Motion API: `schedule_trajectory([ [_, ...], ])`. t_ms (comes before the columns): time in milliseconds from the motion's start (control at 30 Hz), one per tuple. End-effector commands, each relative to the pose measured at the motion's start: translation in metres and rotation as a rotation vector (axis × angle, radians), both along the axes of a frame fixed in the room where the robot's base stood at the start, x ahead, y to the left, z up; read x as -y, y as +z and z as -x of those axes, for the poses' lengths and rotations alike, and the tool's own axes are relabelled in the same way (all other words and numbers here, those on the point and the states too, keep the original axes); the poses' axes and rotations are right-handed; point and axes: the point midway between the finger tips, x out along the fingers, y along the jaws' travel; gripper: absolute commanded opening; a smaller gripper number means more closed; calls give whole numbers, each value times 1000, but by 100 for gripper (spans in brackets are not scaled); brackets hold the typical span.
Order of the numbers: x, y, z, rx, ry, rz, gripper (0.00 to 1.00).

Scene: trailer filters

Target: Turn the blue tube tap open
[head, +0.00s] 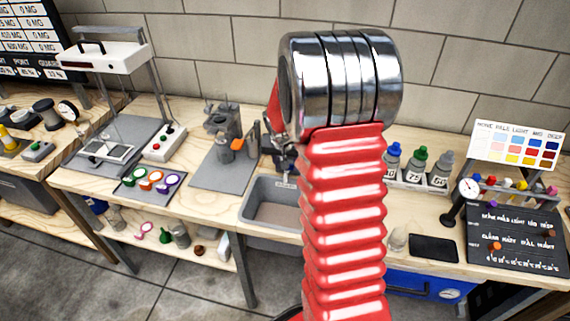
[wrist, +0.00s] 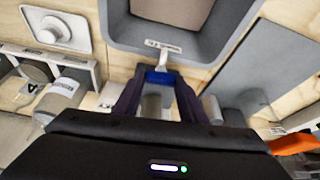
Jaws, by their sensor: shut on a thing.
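In the wrist view my gripper (wrist: 158,88) has its two dark fingers on either side of a small blue part (wrist: 159,77), which I take to be the blue tube tap, and is shut on it. The blue part sits just beside the rim of a grey sink (wrist: 190,48). A pale cylinder shows between the fingers, below the blue part. Whether the tap is open or closed cannot be told. In the head view the sink (head: 272,212) stands left of my red arm, and the fingers and tap are hidden or too small to tell.
A grey stand with an orange part (head: 238,144) is left of the sink. Right of my arm are several capped bottles (head: 416,166), a gauge (head: 467,190), a colour chart (head: 517,145) and a black board (head: 515,240). A pale round knob (wrist: 52,30) shows in the wrist view.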

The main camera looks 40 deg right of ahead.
Motion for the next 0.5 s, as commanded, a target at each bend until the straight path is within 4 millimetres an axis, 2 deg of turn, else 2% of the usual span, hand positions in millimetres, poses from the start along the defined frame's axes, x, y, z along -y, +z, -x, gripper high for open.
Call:
schedule_trajectory([
  [500,5,1,0,7,232,4,15],
])
